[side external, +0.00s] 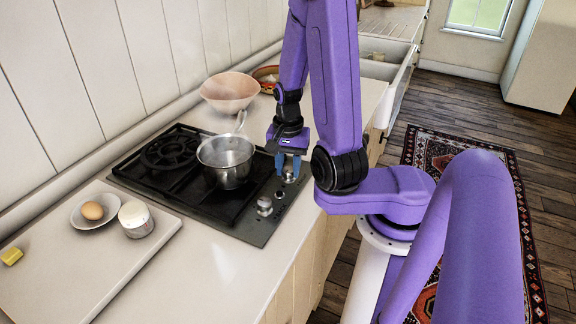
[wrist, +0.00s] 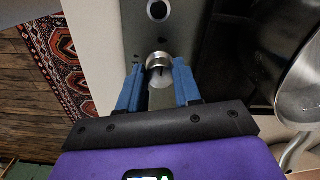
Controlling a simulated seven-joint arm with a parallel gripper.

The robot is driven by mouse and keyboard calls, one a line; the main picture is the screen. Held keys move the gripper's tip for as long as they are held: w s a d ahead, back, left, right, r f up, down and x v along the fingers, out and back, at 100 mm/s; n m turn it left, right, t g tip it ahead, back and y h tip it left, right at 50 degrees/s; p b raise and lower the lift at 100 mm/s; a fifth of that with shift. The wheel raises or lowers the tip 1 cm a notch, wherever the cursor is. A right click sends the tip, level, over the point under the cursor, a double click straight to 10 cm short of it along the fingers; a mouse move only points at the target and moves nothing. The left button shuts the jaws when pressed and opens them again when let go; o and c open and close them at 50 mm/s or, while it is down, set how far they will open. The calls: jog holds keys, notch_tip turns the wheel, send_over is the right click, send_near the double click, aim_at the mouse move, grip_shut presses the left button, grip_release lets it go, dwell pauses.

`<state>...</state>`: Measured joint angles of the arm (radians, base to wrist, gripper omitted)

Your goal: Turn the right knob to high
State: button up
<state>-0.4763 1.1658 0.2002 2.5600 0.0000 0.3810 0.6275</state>
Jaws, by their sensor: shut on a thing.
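The stove's right knob (side external: 289,177) is a small metal knob on the front strip of the black cooktop. My gripper (side external: 288,165) points down over it, with its blue fingers on either side. In the wrist view the right knob (wrist: 158,61) sits between the two fingertips (wrist: 158,72), and my gripper is shut on it. A dark mark shows on its top; the setting cannot be read. The left knob (side external: 264,206) stands free nearer the camera, and it also shows at the top of the wrist view (wrist: 157,10).
A metal pot (side external: 226,162) stands on the cooktop (side external: 150,185) just left of my gripper, its handle pointing to the back. A pink bowl (side external: 230,92) is behind. A board (side external: 110,262) with an egg (side external: 92,211) and a jar (side external: 136,220) lies in front.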

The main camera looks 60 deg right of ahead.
aim_at(288, 171)
jog(key=shift+n, duration=0.4)
jog(key=o, duration=1)
jog(key=shift+o, duration=0.2)
jog(key=shift+r, duration=0.1)
notch_tip(288, 171, up, 17)
jog(key=shift+r, duration=0.15)
